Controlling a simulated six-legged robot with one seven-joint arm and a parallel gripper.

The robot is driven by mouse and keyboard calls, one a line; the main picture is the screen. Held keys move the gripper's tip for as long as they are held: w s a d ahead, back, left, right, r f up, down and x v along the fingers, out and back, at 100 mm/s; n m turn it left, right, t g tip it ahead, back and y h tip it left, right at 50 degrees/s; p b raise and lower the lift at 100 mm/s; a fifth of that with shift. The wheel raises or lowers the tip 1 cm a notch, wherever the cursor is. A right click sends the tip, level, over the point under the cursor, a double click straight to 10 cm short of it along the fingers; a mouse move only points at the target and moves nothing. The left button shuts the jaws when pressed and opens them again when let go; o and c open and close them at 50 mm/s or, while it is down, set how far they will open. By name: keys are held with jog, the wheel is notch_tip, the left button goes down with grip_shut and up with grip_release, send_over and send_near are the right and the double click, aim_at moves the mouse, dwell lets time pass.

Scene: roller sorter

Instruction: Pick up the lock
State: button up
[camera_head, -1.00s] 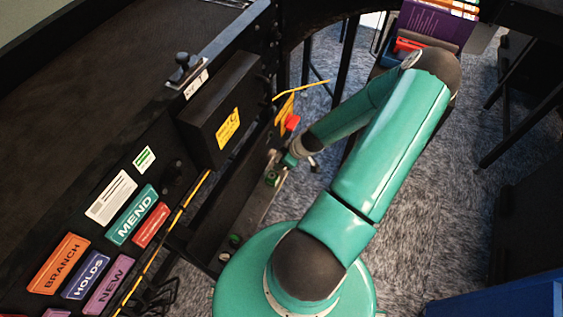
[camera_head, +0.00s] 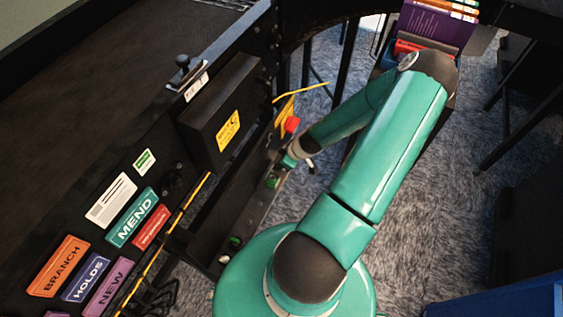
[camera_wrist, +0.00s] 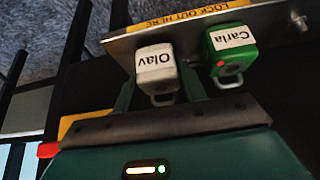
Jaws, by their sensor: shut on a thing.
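A white lock (camera_wrist: 156,68) labelled "Olav" sits between the fingers of my gripper (camera_wrist: 158,92) in the wrist view, and the gripper is shut on it. Its metal shackle points toward the gripper's palm. The lock overlaps the edge of a metal plate, and I cannot tell whether it still hangs there. A green lock (camera_wrist: 230,50) labelled "Carla" is just right of it, apart from my gripper. In the head view my gripper (camera_head: 289,161) is at the metal rail, and the white lock cannot be made out.
The metal plate (camera_wrist: 125,47) carries a yellow "LOCK OUT HERE" strip (camera_wrist: 226,13). In the head view a red button (camera_head: 291,124) is just beyond my gripper. A black box (camera_head: 217,110) with a yellow label stands to its left. Carpeted floor (camera_head: 430,215) is open at right.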

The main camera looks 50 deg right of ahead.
notch_tip(320, 180, up, 14)
dwell(1.2)
jog(key=shift+s+f, duration=0.1)
jog(key=shift+s, duration=0.05)
